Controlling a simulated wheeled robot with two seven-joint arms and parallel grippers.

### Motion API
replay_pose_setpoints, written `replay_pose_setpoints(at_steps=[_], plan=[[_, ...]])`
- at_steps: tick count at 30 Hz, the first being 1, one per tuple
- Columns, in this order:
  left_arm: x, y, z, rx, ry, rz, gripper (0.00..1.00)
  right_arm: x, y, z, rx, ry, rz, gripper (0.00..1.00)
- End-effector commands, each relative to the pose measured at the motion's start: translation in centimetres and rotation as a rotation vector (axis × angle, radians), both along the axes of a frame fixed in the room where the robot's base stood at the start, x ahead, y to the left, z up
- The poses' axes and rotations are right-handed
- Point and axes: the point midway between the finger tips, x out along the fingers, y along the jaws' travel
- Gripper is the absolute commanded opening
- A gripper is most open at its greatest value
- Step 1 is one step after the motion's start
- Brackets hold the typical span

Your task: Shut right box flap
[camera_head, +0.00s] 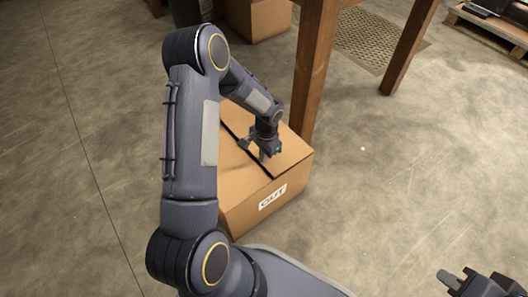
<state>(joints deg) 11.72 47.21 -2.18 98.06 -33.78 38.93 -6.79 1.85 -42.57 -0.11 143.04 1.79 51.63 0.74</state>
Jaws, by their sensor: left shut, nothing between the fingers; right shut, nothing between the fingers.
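A brown cardboard box (236,210) with a white "OUT" label stands on the floor in the middle. Its right flap (290,155) looks flat or nearly flat across the top, with a dark line along its left edge. The part of the top left of that line is partly hidden by my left arm. My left gripper (263,155) points down at the top, near the dark line; it is shut and empty, and I cannot tell whether it touches. My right gripper (456,279) is shut and empty at the bottom right, well away from the box.
A wooden post (313,70) rises right behind the box, and another wooden leg (409,50) stands further right. A second cardboard box (262,18) is at the back. A pallet (490,28) lies at the top right. The floor (390,185) right of the box is clear.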

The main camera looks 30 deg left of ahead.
Motion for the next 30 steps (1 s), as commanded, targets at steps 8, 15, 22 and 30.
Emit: replay_pose_setpoints(at_steps=[8, 15, 22, 30], plan=[[0.0, 0.0, 0.0, 0.0, 0.0, 0.0, 0.0, 0.0, 0.0, 0.0, 0.0, 0.0, 0.0, 0.0], [-0.4, 0.1, -2.1, -0.001, 0.001, 0.0, 0.0, 0.0, 0.0, -1.0, 0.0, 0.0, 0.0, 0.0], [-0.5, 0.2, -2.1, -0.001, 0.004, 0.0, 0.0, 0.0, 0.0, -0.8, 0.0, 0.0, 0.0, 0.0], [-0.6, 0.2, -1.5, -0.001, 0.006, 0.0, 0.0, 0.0, 0.0, -0.3, 0.0, 0.0, 0.0, 0.0]])
